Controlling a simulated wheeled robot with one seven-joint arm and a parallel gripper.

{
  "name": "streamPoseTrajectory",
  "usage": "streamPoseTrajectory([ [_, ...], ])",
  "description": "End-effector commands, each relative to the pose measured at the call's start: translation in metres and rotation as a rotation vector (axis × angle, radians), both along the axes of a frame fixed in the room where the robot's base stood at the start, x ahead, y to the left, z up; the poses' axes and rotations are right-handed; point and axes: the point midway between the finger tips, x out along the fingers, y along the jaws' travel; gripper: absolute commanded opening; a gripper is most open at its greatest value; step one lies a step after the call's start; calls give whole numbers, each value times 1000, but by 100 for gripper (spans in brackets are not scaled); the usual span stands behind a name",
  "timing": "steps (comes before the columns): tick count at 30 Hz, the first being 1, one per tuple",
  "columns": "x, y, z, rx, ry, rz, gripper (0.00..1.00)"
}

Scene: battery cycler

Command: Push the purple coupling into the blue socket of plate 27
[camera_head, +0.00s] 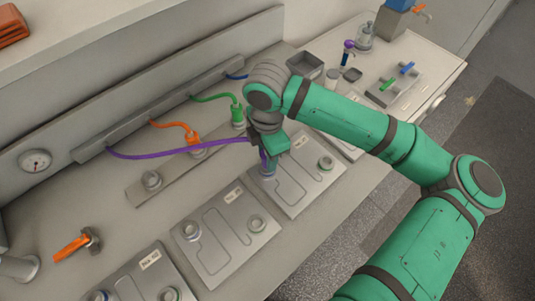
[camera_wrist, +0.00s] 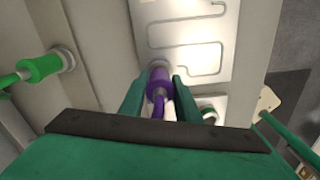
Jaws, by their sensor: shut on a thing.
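My gripper (camera_head: 268,155) is shut on the purple coupling (camera_wrist: 159,88), with one finger on each side of it in the wrist view. A purple hose (camera_head: 180,151) runs from it to the wall rail. The coupling's tip points at a socket (camera_wrist: 158,66) on a grey plate (camera_head: 305,187). It seems to touch or nearly touch the socket; I cannot tell whether it is seated. The socket's ring colour is not clear behind the coupling. The plate has a second socket with a green ring (camera_head: 326,163). Its number label is not readable, so I cannot confirm it is plate 27.
The orange (camera_head: 192,138) and green (camera_head: 237,115) couplings sit on a grey bar behind, with hoses to the rail. Another plate (camera_head: 225,232) lies front left. An orange-handled valve (camera_head: 72,248) is at left. A grey bin (camera_head: 305,66) and a small tray (camera_head: 394,85) stand at back right.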

Motion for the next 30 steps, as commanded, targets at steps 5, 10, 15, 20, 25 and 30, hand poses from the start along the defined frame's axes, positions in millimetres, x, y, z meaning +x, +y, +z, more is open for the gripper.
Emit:
streamPoseTrajectory([
  [5, 0, 0, -5, 2, 1, 0, 0],
  [10, 0, 0, -6, 1, 0, 0, 0],
  [15, 0, 0, -6, 1, 0, 0, 0],
  [20, 0, 0, -7, 1, 0, 0, 0],
  [25, 0, 0, -10, 0, 0, -1, 0],
  [30, 0, 0, -13, 0, 0, -1, 0],
])
